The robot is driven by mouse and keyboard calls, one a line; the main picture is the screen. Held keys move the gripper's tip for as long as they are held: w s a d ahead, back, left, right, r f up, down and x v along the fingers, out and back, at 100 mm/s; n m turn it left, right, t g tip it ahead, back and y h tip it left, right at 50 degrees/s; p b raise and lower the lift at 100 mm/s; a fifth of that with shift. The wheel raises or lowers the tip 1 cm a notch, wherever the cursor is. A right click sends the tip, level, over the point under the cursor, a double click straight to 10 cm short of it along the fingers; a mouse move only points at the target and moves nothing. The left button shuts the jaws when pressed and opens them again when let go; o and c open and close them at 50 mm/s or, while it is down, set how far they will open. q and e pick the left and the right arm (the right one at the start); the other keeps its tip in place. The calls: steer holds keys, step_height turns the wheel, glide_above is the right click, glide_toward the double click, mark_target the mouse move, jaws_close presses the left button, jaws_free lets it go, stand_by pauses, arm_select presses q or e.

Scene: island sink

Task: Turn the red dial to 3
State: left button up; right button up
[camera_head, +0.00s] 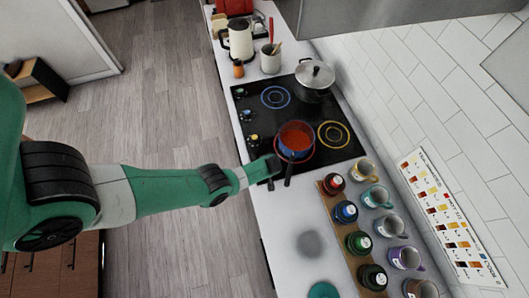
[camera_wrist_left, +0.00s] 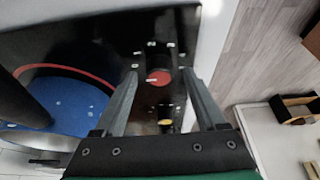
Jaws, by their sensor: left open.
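The red dial (camera_wrist_left: 158,79) shows in the left wrist view on the black cooktop's front strip, with small white marks around it. My left gripper (camera_wrist_left: 161,75) is open, its two fingers on either side of the dial. I cannot tell whether they touch it. In the head view my left gripper (camera_head: 271,168) is over the cooktop's near corner and hides the red dial. The exact setting of the dial is too small to read. A yellow dial (camera_wrist_left: 166,122) is beside it, nearer the gripper base. My right gripper is not in view.
A blue pot (camera_head: 297,138) with red contents stands on the red-ringed burner close to my left gripper, its dark handle (camera_head: 289,173) pointing my way. A lidded steel pot (camera_head: 315,76) stands farther back. Jars and mugs (camera_head: 358,242) line the counter at right.

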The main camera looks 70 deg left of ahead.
arm_select(q)
steer(key=shift+a+f, duration=0.1)
steer(key=shift+f, duration=0.15)
jaws_close()
